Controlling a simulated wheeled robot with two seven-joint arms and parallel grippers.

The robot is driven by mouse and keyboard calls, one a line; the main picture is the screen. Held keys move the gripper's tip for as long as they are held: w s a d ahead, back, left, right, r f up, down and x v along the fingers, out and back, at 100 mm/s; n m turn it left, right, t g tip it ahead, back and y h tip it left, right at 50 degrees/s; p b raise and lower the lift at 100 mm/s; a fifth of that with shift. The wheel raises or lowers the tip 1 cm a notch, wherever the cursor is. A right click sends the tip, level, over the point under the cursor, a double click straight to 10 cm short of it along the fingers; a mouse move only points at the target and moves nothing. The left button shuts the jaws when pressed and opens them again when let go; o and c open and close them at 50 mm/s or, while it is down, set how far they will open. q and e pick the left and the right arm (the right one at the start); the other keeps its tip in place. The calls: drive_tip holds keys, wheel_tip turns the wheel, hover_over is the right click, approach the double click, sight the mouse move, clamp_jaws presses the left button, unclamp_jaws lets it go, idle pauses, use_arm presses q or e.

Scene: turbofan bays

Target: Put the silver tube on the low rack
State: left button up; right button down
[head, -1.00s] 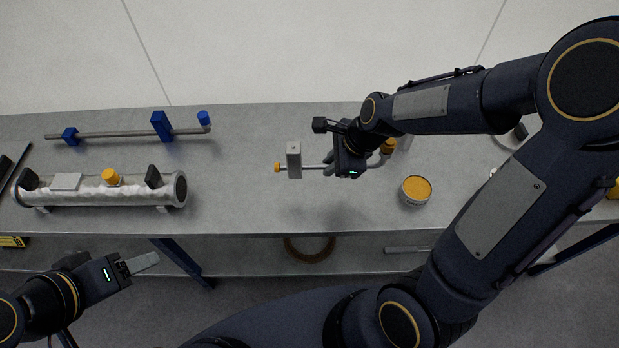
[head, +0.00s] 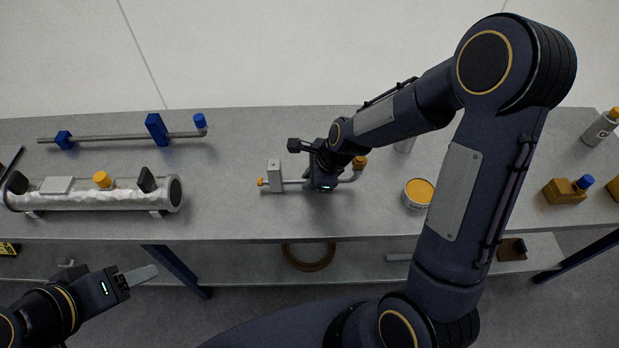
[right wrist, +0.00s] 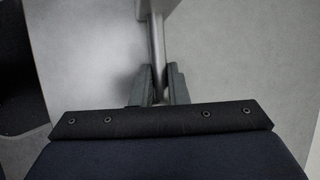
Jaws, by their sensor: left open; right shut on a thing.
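A thin silver tube (head: 293,182) with a grey block (head: 274,176) and an orange end on its left shows in the head view over the middle of the worktop. Its right part bends near an orange fitting (head: 360,162). My right gripper (head: 320,183) is shut on this tube; its fingertips are mostly hidden from above. In the right wrist view the tube (right wrist: 157,40) runs between the two fingers (right wrist: 159,82). My left gripper (head: 139,277) is open and empty, in front of the table at lower left.
Another thin pipe (head: 105,137) with blue blocks lies at the back left. A thick wrapped cylinder (head: 80,197) lies in front of it. An orange-topped can (head: 418,193) stands right of my gripper. A lower shelf (head: 235,264) carries a brown ring (head: 308,257). Bare worktop lies left of the held tube.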

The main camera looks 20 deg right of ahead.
drive_tip(key=shift+f, duration=0.15)
drive_tip(key=c, duration=1.4)
unclamp_jaws()
drive_tip(key=shift+r, duration=0.35)
drive_tip(key=s+d+r+n+p, duration=0.2)
drive_tip(key=s+r, duration=0.1)
drive_tip(key=r, duration=0.4)
drive_tip(key=s+d+r+n+p, duration=0.2)
drive_tip(key=s+d+r, duration=0.15)
drive_tip(key=r, duration=0.45)
drive_tip(key=s+r+n+t, duration=0.1)
drive_tip(key=s+r+n, duration=0.1)
drive_tip(key=s+n, duration=0.5)
drive_tip(key=s+r+n+t, duration=0.1)
drive_tip(key=s+r+n, duration=0.1)
drive_tip(key=s+n, duration=0.5)
drive_tip(key=shift+s+r+n, duration=0.35)
drive_tip(key=shift+n, duration=0.25)
